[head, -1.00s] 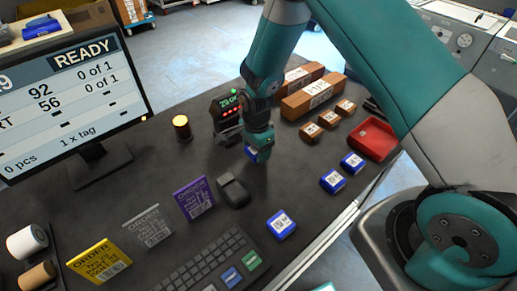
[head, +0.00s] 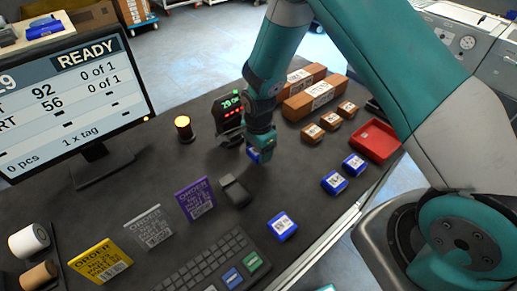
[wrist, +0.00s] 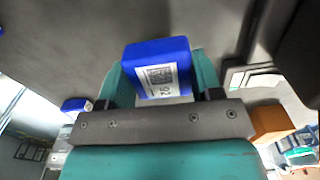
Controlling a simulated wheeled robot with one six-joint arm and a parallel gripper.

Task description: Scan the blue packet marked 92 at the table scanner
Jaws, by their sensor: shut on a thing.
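My gripper (head: 262,155) is shut on a blue packet (wrist: 157,68) whose white label reads 92 in the wrist view. In the head view only a blue edge of this packet (head: 253,155) shows beside the fingers. The gripper holds it over the dark table, in front of the table scanner (head: 228,115), which has a lit display with green characters and red lights. The monitor (head: 70,90) reads READY, with 92 at 0 of 1 and 56 at 0 of 1.
Several other blue packets (head: 282,225) lie on the table. Small brown boxes (head: 331,121), long brown boxes (head: 314,97) and a red tray (head: 375,138) stand at the right. A mouse (head: 235,189), keyboard (head: 207,266), order cards (head: 194,199) and amber lamp (head: 183,128) are nearby.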

